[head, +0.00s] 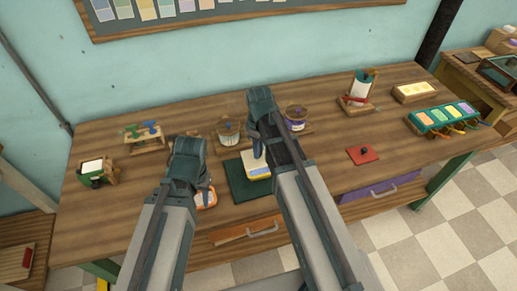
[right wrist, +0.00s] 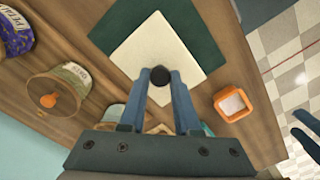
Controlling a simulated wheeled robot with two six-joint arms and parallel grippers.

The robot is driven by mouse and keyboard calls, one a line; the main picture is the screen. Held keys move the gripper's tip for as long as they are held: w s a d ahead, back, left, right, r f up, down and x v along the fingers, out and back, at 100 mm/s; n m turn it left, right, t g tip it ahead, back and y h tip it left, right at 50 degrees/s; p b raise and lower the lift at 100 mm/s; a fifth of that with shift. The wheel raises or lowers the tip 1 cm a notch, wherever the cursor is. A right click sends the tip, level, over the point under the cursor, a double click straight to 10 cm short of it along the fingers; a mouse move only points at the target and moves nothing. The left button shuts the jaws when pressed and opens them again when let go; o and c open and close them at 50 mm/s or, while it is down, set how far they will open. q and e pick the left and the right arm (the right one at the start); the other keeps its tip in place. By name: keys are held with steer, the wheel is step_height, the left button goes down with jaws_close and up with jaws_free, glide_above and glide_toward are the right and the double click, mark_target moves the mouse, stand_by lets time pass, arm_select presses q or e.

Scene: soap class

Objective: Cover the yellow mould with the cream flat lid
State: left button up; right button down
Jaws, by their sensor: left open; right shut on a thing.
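The cream flat lid (right wrist: 150,42) has a dark round knob, and my right gripper (right wrist: 160,82) is shut on that knob. In the head view the lid (head: 253,157) shows beneath my right gripper (head: 262,150). The yellow mould (head: 258,177) shows at its front edge, with a bluish fill partly visible, on the dark green mat (head: 240,187). The lid hides the mould in the right wrist view; I cannot tell whether they touch. My left gripper (head: 208,187) is open beside the orange mould (head: 207,203), which also shows in the right wrist view (right wrist: 234,104).
Two labelled tubs (head: 229,133) (head: 296,117) stand behind the mat. A red lid with a dark knob (head: 364,155) lies to the right. A green tray of coloured blocks (head: 442,117) and a wooden tray (head: 414,92) stand at the far right. The table around the red lid is clear.

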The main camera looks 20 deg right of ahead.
mark_target(259, 159)
steer(key=shift+f+b, duration=2.35)
steer(key=shift+f, duration=0.2)
steer(key=shift+f, duration=0.25)
steer(key=shift+c, duration=0.3)
jaws_free()
step_height(259, 159, up, 7)
steer(key=p, duration=0.6)
steer(key=shift+r+p, duration=0.1)
steer(key=shift+p, duration=0.25)
